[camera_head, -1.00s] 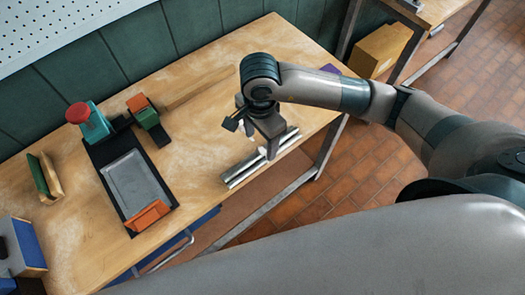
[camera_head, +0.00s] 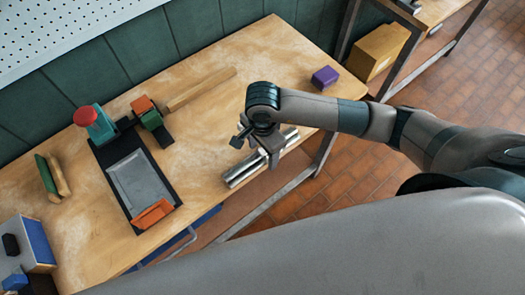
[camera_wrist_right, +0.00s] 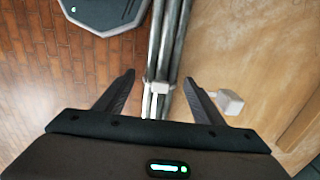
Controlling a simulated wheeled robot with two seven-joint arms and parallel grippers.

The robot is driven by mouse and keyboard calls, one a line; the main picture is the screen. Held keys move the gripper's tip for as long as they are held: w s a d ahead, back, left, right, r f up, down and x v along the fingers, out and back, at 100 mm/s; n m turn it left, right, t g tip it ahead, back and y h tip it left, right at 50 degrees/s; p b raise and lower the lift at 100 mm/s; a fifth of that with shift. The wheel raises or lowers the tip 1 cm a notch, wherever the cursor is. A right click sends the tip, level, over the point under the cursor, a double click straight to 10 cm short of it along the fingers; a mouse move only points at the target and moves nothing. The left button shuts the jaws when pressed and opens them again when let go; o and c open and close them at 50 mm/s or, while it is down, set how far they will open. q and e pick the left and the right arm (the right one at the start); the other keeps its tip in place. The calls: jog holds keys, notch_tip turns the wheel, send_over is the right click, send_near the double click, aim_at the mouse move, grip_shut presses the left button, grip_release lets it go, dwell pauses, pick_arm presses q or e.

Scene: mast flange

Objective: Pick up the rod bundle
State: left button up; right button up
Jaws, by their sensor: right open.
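The rod bundle (camera_head: 241,174) is a set of shiny silver rods lying along the front edge of the wooden table, partly hidden by my right gripper in the head view. My right gripper (camera_head: 257,151) is over the bundle, pointing down, open and empty. In the right wrist view the bundle (camera_wrist_right: 165,48) runs lengthwise between the two spread fingers of the gripper (camera_wrist_right: 158,77), with a visible gap on each side. My left gripper is not in view.
A black tray (camera_head: 172,186) with a grey plate and orange block lies left on the table (camera_head: 215,125). A wooden bar (camera_head: 201,89) and purple block (camera_head: 325,77) lie farther back. A pale block (camera_wrist_right: 229,102) is beside one finger in the wrist view.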

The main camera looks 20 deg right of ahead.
aim_at(262, 152)
jog(key=shift+f, duration=0.1)
dwell(0.3)
jog(key=shift+w, duration=0.1)
jog(key=c, duration=1.6)
jog(key=shift+o, duration=0.2)
jog(key=shift+r+b, duration=0.55)
jog(key=shift+r, duration=0.15)
notch_tip(262, 152, up, 2)
jog(key=shift+b, duration=0.65)
jog(key=w+d+r+b, duration=0.1)
jog(key=d+r+b, duration=0.4)
jog(key=d, duration=0.6)
jog(key=shift+w+d+r+b, duration=0.3)
jog(key=shift+r, duration=1.05)
